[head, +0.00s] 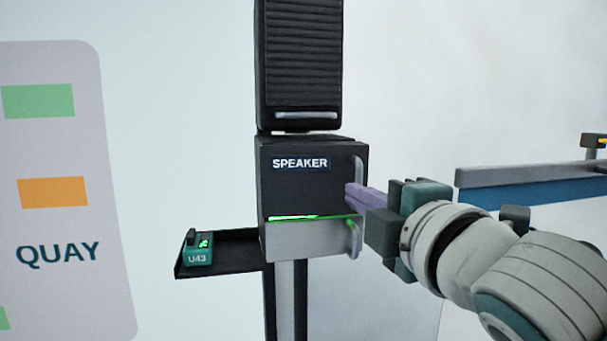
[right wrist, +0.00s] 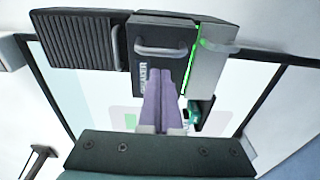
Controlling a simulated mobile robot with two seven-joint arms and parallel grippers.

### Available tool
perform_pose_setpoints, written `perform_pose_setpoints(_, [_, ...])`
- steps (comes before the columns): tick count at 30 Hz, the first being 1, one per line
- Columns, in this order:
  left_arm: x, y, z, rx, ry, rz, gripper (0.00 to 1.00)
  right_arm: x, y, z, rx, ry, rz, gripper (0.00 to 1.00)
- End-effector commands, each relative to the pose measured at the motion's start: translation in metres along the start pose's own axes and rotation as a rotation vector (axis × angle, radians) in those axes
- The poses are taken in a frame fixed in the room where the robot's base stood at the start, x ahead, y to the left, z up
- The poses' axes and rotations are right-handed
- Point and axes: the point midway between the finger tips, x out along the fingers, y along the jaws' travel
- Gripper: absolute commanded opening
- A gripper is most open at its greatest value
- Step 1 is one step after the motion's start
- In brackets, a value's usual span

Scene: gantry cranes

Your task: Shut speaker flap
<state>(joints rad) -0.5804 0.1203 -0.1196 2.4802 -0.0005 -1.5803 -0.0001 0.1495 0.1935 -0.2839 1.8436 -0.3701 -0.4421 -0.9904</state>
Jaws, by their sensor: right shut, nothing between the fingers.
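The black speaker flap (head: 300,190), labelled SPEAKER, is on the post in the middle of the head view. It has a grey handle (head: 359,173) near its right edge. It also shows in the right wrist view (right wrist: 172,67). A bright green strip (head: 300,217) shows along its lower edge, above a light grey panel (head: 306,241) with its own handle. I cannot tell how far the flap stands open. My right gripper (head: 350,193) is shut and empty, its purple fingertips at the flap's right side; contact is unclear. My left gripper is out of view.
A ribbed black unit (head: 299,60) with a handle sits above the flap. A dark shelf (head: 235,247) at lower left holds a teal device marked U43 (head: 199,252). A QUAY board (head: 60,190) is at left, a blue-grey beam (head: 530,182) at right.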

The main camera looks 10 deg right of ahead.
Motion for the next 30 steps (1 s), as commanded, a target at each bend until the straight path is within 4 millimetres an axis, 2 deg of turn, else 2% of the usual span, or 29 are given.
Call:
perform_pose_setpoints(1, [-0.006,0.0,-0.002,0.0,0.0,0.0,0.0,0.004,0.003,0.003,0.0,0.0,-0.001,0.0])
perform_pose_setpoints(6, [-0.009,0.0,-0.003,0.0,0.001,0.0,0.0,0.01,0.001,0.01,0.001,0.0,-0.001,0.0])
perform_pose_setpoints(17, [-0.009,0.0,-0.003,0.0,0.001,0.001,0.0,0.011,0.0,0.011,0.001,0.001,0.001,0.0])
perform_pose_setpoints(25, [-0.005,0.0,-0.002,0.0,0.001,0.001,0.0,0.029,0.0,0.032,-0.002,-0.001,0.001,0.0])
perform_pose_setpoints(30, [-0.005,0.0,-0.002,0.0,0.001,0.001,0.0,0.03,0.0,0.032,0.002,0.001,0.0,0.0])
